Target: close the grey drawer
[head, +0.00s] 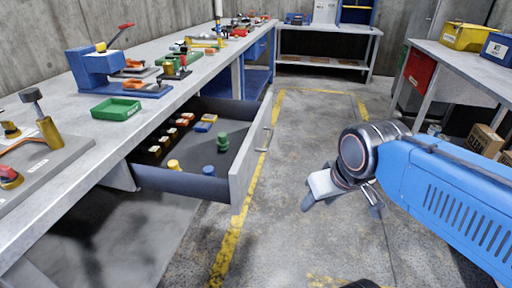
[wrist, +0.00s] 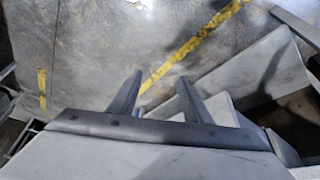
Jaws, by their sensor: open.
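The grey drawer (head: 241,177) hangs open under the left workbench in the head view, pulled out into the aisle. Its light front panel faces right and carries a bar handle (head: 266,139). Inside lie several small orange, yellow, blue and green pieces. My gripper (head: 340,207) is to the right of the drawer front, over the floor, apart from the handle. In the wrist view my gripper (wrist: 160,76) shows two spread fingers with nothing between them. A pale panel lies right of the fingers there; I cannot tell whether it is the drawer.
The left workbench (head: 165,105) carries a blue press (head: 93,66), a green tray (head: 115,109) and tools. A right bench (head: 468,66) holds yellow and blue bins, with cardboard boxes (head: 485,140) below. The concrete aisle (head: 318,120) between is clear, marked with yellow lines.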

